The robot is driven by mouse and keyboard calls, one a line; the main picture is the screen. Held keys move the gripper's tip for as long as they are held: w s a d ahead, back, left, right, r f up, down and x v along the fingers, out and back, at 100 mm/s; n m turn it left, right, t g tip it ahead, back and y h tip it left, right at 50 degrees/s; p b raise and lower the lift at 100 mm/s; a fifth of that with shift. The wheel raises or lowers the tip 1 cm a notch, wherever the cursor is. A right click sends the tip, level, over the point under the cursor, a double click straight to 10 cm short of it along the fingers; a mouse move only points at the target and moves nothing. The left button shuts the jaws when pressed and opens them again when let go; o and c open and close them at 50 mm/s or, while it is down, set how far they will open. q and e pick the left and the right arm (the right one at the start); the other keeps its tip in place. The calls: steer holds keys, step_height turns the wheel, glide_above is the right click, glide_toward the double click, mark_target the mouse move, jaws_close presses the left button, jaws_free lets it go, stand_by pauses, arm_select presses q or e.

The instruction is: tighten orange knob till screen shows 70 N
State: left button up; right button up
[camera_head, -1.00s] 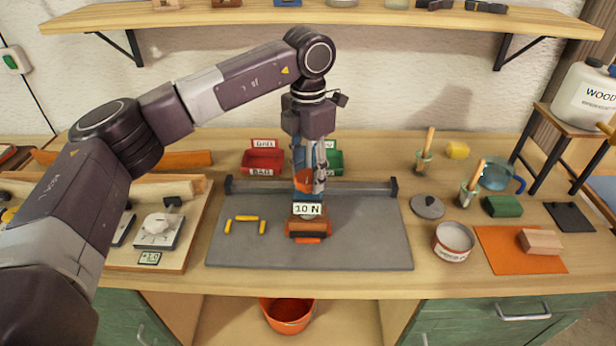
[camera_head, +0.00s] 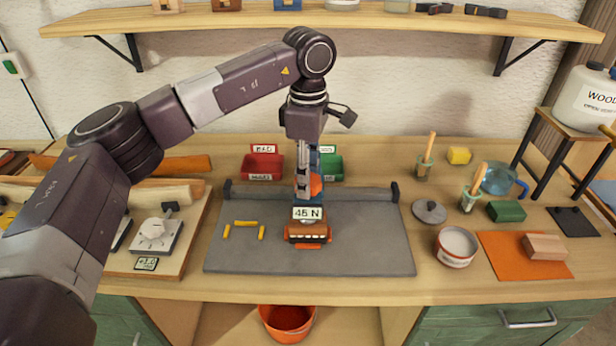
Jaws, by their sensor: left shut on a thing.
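The orange knob (camera_head: 316,185) sits above the small screen, between the fingers of my left gripper (camera_head: 309,182). My left gripper points straight down and is shut on the knob; its fingers partly hide it. The white screen (camera_head: 308,213) reads 45 N, though the digits are small. Below the screen is a brown and orange clamp block (camera_head: 307,232) on the grey mat (camera_head: 370,245). My right gripper is not in view.
Red (camera_head: 262,166) and green (camera_head: 331,167) bins stand behind the grey bar. Yellow pieces (camera_head: 244,224) lie on the mat, left of the clamp. A wooden board with a dial device (camera_head: 155,236) is at left. A tin (camera_head: 455,247) and an orange sheet (camera_head: 500,262) are at right.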

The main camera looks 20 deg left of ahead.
arm_select(q)
steer(key=shift+w+r+m, duration=0.1)
steer(key=shift+m, duration=1.1)
steer(key=o, duration=1.2)
steer(key=shift+c, duration=0.2)
step_height(320, 180, up, 12)
